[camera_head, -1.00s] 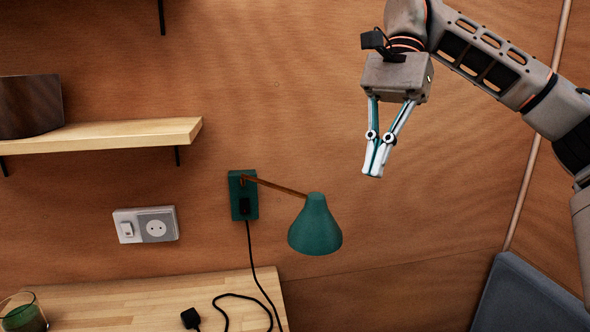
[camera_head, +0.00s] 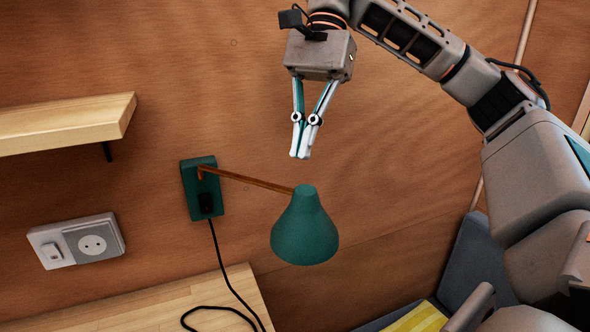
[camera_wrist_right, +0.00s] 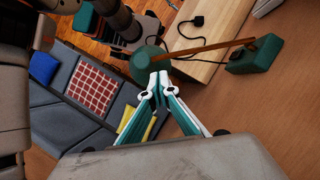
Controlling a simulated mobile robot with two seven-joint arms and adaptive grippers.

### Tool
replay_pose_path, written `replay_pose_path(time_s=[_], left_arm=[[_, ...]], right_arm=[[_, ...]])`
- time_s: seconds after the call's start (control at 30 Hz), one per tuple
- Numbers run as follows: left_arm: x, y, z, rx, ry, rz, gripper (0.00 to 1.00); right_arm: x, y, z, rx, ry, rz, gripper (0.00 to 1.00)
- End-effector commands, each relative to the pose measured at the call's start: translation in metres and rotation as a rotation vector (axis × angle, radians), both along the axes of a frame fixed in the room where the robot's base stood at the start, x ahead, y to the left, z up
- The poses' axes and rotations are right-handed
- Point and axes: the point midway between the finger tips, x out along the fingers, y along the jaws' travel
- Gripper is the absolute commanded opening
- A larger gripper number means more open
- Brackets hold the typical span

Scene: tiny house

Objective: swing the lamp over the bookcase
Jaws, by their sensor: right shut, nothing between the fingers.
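The green lamp shade (camera_head: 305,228) hangs at the end of a thin copper-coloured arm (camera_head: 248,181). The arm runs from a green wall mount (camera_head: 203,188) on the wooden wall and points to the right. My right gripper (camera_head: 301,155) is shut and empty, fingers down, just above the shade in the head view. In the right wrist view, my fingertips (camera_wrist_right: 159,74) overlap the edge of the shade (camera_wrist_right: 146,64); I cannot tell whether they touch it. The bookcase is not clearly identifiable. My left gripper is not in view.
A wooden shelf (camera_head: 62,124) is on the wall at the left. A socket and switch plate (camera_head: 77,241) sits below it. A wooden desktop (camera_head: 190,297) with a black cord lies underneath. A grey sofa with a red checked cushion (camera_wrist_right: 91,88) shows in the wrist view.

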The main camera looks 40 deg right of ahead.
Motion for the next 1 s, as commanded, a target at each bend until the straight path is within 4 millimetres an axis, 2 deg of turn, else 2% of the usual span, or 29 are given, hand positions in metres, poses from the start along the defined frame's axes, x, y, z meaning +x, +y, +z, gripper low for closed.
replay_pose_path(time_s=[0.1, 0.3, 0.6, 1.0], left_arm=[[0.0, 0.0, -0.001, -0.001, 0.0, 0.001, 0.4], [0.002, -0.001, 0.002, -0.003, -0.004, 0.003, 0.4], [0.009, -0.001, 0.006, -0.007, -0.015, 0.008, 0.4], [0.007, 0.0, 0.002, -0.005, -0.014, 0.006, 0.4]], right_arm=[[-0.004, 0.008, -0.019, -0.001, 0.002, 0.003, 0.0], [-0.009, 0.016, -0.038, 0.0, 0.001, 0.0, 0.0], [-0.01, 0.019, -0.043, 0.0, 0.0, 0.0, 0.0], [-0.012, 0.022, -0.044, 0.001, -0.001, -0.04, 0.0]])
